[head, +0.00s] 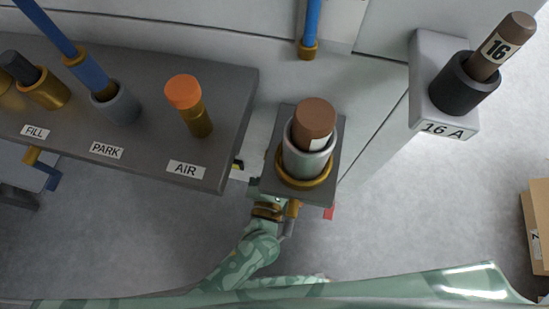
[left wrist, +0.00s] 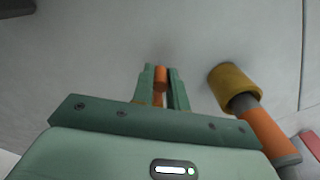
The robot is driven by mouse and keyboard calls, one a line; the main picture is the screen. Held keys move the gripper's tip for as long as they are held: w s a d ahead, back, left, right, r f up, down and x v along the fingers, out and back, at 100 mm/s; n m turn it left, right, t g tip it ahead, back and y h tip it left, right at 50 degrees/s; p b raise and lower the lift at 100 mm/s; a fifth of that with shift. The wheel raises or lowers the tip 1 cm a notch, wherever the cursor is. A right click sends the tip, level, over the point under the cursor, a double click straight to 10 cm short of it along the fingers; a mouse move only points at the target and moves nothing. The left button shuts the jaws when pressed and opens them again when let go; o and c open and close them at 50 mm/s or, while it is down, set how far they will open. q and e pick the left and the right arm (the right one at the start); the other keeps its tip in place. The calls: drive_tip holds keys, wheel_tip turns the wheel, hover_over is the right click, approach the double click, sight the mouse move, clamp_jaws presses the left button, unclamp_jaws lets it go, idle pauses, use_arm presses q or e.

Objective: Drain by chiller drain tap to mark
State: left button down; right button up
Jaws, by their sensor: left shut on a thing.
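In the left wrist view my left gripper (left wrist: 161,72) is shut on a slim orange piece (left wrist: 160,86), which looks like a tap handle. In the head view my left arm reaches up from the bottom to the underside of a small grey bracket (head: 323,190); its fingertips are hidden there. On the bracket stands a metal cup (head: 306,162) with a brass ring, holding a brown-capped cylinder (head: 315,117). A small brass fitting (head: 294,208) shows below the bracket's front edge. No liquid level or mark can be made out. My right gripper is out of view.
A grey shelf (head: 222,150) at left carries FILL, PARK and AIR labels. A blue wand (head: 84,72) stands at PARK, an orange-capped brass fitting (head: 184,92) at AIR. A dark holder (head: 462,90) marked 16 A is at right. A brass-and-orange fitting (left wrist: 236,86) is close beside the gripper.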

use_arm(q)
drive_tip(key=shift+s+d+f+m, duration=0.15)
drive_tip(key=shift+d+f+m, duration=0.2)
drive_tip(key=shift+m, duration=0.55)
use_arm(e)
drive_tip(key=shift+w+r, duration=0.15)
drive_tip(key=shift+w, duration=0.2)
use_arm(q)
drive_tip(key=shift+f, duration=0.1)
drive_tip(key=c, duration=1.4)
unclamp_jaws()
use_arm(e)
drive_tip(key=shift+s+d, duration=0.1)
